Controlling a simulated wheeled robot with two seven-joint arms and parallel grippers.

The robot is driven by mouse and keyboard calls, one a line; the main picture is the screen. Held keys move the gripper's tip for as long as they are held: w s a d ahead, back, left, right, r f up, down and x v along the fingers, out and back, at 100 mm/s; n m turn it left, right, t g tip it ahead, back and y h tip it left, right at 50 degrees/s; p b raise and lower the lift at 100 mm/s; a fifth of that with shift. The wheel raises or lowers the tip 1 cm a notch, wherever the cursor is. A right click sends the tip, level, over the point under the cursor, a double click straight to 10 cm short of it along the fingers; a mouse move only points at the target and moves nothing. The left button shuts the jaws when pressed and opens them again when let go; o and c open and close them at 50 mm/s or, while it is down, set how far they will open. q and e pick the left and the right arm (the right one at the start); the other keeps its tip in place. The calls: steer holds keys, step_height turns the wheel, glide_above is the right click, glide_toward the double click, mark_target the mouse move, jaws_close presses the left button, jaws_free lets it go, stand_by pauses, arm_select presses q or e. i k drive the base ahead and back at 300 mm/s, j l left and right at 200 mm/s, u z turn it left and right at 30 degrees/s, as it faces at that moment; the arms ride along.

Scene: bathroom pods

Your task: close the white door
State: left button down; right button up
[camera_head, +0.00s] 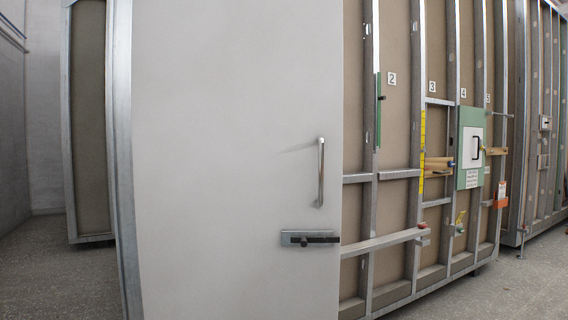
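The white door (225,160) fills the left middle of the head view, seen nearly face on. A vertical metal handle (320,172) is on its right part. Below the handle is a grey plate with a dark sliding bolt (310,239), near the door's right edge. A metal frame post (122,160) runs along the door's left edge. The door's bottom edge is out of the picture, and I cannot tell from this view how far the door stands open. Neither of my grippers is in view.
A framed wall with numbered bays (392,78) stands to the right, with horizontal rails (385,242) sticking out along it. A green board (470,148) hangs there. Another framed panel (90,120) stands at left. Speckled floor is clear at lower right (500,290) and lower left (60,280).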

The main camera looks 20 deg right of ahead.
mark_target(237, 105)
steer(key=i+l, duration=0.1)
steer(key=i, duration=0.35)
steer(key=i+l+u, duration=0.1)
steer(key=i, duration=0.3)
